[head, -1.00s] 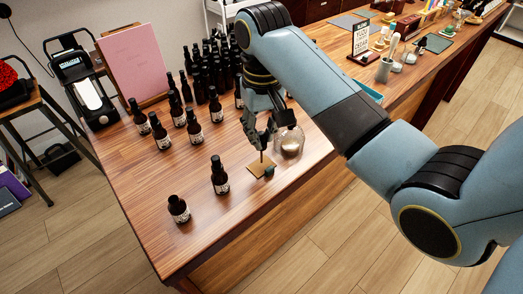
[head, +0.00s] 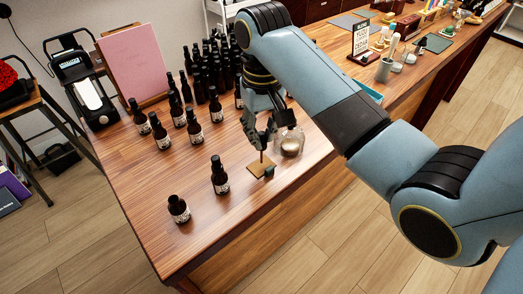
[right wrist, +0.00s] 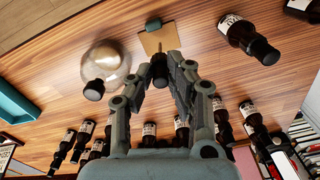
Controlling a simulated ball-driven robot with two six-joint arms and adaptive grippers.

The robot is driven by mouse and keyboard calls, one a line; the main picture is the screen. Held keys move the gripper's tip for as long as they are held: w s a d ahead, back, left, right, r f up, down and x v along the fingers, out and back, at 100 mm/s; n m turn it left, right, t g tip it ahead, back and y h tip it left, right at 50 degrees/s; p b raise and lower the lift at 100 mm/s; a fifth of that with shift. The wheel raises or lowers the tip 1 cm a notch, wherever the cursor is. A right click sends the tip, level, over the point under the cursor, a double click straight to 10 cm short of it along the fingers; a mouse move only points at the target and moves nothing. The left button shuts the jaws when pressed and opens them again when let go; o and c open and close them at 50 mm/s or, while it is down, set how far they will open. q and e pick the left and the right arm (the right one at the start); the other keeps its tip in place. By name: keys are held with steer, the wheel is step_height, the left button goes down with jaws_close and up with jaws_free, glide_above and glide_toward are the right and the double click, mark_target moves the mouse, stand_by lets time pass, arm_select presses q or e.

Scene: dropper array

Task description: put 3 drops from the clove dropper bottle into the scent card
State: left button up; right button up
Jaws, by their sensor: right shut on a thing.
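My right gripper (head: 261,136) is shut on a dropper (head: 262,156), held upright with its thin tip pointing down at the tan scent card (head: 257,169). In the right wrist view the dropper's dark top (right wrist: 159,70) sits between the fingertips of my right gripper (right wrist: 160,77), over the card (right wrist: 166,38). I cannot tell whether the tip touches the card or whether drops are on it. A short brown bottle (head: 178,210) at the front left lacks the tall top of the bottle (head: 219,177) beside it. Labels are too small to read. My left gripper is out of view.
A glass dome (head: 289,143) stands close to the right of my gripper. A small dark block (head: 269,171) is at the card's edge. Several brown bottles (head: 194,128) stand behind, near a pink board (head: 134,62).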

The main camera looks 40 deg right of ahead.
steer(key=shift+r, duration=2)
